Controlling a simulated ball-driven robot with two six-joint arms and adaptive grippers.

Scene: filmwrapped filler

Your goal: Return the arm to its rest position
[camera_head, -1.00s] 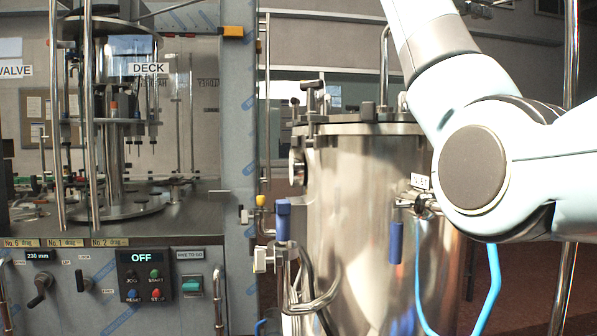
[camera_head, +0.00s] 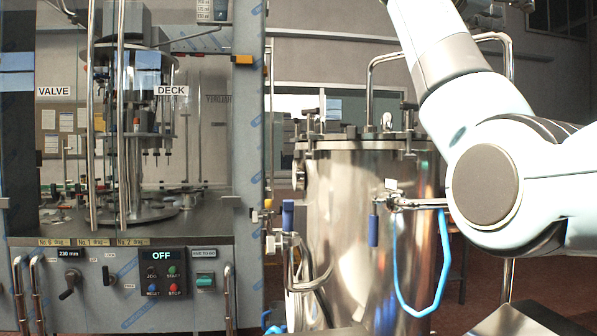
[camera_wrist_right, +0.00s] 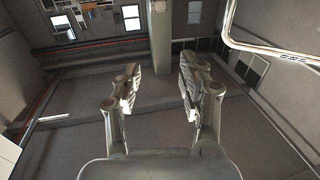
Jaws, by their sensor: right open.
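My right arm (camera_head: 484,186) comes in on the right of the head view, with a large pale joint and a grey disc cap in front of the steel tank (camera_head: 340,225). Its jaws do not show clearly there. In the right wrist view my right gripper (camera_wrist_right: 158,82) is open, with its two fingers well apart and nothing between them. Beyond the fingers are grey room surfaces and a pale pillar. My left gripper is in neither view.
The tank has clamps on its lid, a blue-handled valve (camera_head: 288,215) and a blue hose (camera_head: 443,262). At left stands a filling machine with a control panel (camera_head: 164,272) reading OFF. A bent steel pipe (camera_wrist_right: 262,52) shows at upper right in the wrist view.

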